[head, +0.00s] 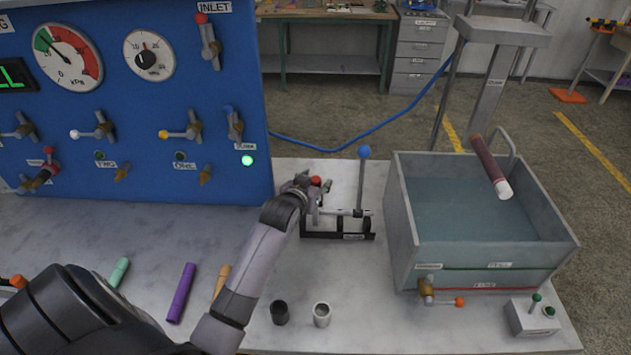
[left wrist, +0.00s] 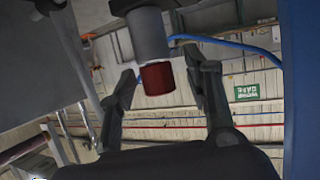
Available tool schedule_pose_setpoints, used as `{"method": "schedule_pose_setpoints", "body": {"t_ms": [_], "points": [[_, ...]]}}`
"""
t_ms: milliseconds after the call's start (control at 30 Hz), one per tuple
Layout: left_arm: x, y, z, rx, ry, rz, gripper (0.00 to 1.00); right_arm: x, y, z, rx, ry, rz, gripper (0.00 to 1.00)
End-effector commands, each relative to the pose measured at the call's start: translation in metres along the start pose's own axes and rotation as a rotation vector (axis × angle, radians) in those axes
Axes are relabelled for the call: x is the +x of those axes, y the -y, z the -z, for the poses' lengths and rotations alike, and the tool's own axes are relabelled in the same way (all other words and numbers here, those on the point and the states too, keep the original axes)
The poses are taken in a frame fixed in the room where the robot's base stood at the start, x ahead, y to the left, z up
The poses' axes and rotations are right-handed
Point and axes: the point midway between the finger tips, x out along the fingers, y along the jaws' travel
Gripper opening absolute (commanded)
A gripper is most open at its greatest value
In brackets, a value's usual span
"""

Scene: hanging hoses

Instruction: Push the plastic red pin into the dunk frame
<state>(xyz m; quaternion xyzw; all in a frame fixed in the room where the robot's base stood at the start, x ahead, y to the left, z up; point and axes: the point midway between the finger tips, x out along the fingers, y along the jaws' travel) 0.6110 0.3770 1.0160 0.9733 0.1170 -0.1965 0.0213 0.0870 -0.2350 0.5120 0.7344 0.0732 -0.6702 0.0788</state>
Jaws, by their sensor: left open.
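A red plastic knob or pin head (head: 316,181) shows at the fingers of my left gripper (head: 311,190), above the black stand. In the left wrist view a red cap (left wrist: 158,78) on a grey cylinder (left wrist: 147,36) appears between the two spread fingers of my left gripper (left wrist: 160,68), with gaps on both sides. That gripper is open. Its fingers partly hide the pin's lower part in the head view. A grey metal frame (head: 484,98) with a small label rises behind the water tank. My right gripper is not in view.
The black stand (head: 338,236) carries a blue-ball lever (head: 361,180). A grey water tank (head: 397,225) stands right, with a dark red cylinder (head: 487,160) above it. A blue valve panel (head: 120,170) is left. Black (head: 279,313) and white (head: 321,315) cups stand in front.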

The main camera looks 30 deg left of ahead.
Motion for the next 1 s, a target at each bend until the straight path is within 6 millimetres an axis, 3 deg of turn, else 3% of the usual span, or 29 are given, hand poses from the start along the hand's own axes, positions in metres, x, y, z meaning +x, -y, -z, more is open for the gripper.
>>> {"method": "schedule_pose_setpoints", "body": {"t_ms": [267,700,1000], "points": [[-0.009,0.0,0.001,0.0,-0.003,-0.001,0.46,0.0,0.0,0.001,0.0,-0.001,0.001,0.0],[-0.094,0.001,0.0,0.0,-0.001,0.0,0.46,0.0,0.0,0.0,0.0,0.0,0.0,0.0],[-0.12,0.001,0.0,-0.001,0.0,0.0,0.46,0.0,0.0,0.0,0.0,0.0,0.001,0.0]]}}
